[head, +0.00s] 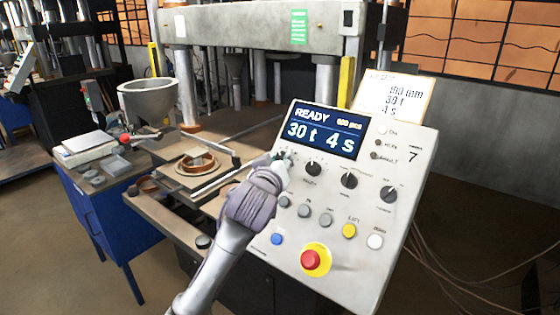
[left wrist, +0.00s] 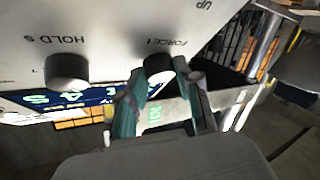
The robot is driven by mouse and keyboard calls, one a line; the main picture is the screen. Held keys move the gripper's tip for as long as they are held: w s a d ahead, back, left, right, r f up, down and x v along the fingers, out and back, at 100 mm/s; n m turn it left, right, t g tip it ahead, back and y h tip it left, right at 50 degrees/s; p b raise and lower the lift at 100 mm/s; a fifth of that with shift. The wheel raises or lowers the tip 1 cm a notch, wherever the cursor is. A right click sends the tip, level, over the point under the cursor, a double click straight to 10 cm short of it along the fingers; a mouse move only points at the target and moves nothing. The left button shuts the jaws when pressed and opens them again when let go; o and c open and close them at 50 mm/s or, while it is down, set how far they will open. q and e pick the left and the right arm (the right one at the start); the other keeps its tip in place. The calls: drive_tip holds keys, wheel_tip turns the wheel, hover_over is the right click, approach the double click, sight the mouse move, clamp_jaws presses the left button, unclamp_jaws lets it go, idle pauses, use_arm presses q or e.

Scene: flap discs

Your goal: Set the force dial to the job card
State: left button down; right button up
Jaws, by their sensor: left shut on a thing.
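The force dial (left wrist: 158,66), a black knob with a pale cap under the label FORCE t, shows in the left wrist view. My left gripper (left wrist: 160,75) has its fingers on both sides of it and is shut on it. In the head view my left gripper (head: 281,160) covers the dial at the panel's left side. The display (head: 325,130) reads READY, 30 t and 4 s. The job card (head: 395,98) stands behind the panel's top edge. Its lines look like 180 mm, 30 t or 39 t, and 4 s; the middle one is blurred. My right gripper is not in view.
The hold dial (left wrist: 67,70) sits beside the force dial; two more dials (head: 348,180) (head: 388,193) lie to the right. Below are several buttons and a red emergency stop (head: 311,260). A press plate with a ring (head: 198,162) is left of the panel.

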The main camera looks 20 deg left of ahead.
use_arm(q)
drive_tip(key=c, duration=0.8)
unclamp_jaws()
drive_tip(key=shift+s, duration=0.2)
drive_tip(key=s+r, duration=0.1)
drive_tip(key=s, duration=1)
drive_tip(key=shift+s+d, duration=0.25)
drive_tip(key=shift+d, duration=0.05)
